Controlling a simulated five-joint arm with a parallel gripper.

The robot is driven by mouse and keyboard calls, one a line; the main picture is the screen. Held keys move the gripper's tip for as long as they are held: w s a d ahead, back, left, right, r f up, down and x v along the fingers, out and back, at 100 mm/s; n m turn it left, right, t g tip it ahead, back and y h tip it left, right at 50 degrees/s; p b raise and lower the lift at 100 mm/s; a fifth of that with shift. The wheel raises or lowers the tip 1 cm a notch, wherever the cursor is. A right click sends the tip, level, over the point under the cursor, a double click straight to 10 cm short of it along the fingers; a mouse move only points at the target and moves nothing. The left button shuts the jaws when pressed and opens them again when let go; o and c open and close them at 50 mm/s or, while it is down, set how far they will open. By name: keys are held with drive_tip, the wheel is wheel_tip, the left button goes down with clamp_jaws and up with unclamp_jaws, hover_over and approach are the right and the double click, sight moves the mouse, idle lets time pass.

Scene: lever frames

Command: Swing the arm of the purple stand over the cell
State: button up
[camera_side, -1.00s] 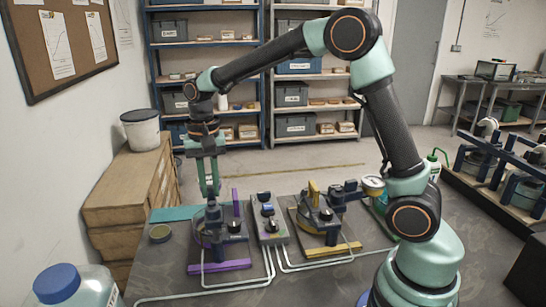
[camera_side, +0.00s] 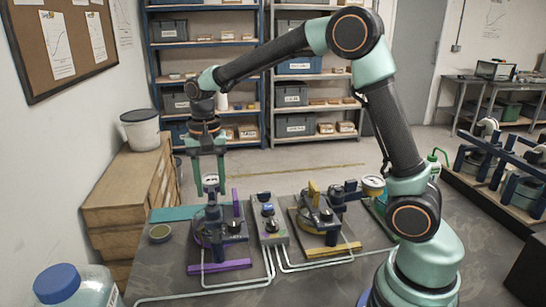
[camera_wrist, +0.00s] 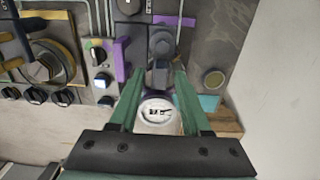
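The purple stand shows in the side view with its purple base bar (camera_side: 220,266) and purple upright (camera_side: 236,203). Its dark blue arm (camera_side: 213,211) points away from the side camera and carries a white-faced dial (camera_wrist: 158,111) at its end. My gripper (camera_side: 210,186) points down at the dial end. Its green fingers are apart, one on each side of the dial; the wrist view shows the dial between them, with little gap.
A yellow stand (camera_side: 335,249) with its own dial (camera_side: 373,182) stands to the right. A grey control box (camera_side: 270,222) with knobs lies between the stands. Pale tubes cross the table in front. A small round tin (camera_side: 160,233) lies to the left.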

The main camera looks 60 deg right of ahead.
wheel_tip(320, 180, up, 12)
idle(0.6)
drive_tip(key=shift+s, duration=0.1)
idle(0.4)
drive_tip(key=s+d+f+n+t, duration=0.1)
drive_tip(key=s+f+n+t, duration=0.1)
drive_tip(key=s+n, duration=0.2)
drive_tip(key=s+d+f+n+t, duration=0.1)
drive_tip(key=s+f+n+t, duration=0.2)
drive_tip(key=s, duration=0.8)
drive_tip(key=shift+s+d+n+t, duration=0.2)
drive_tip(key=shift+d+n+t, duration=0.1)
drive_tip(key=shift+n, duration=0.8)
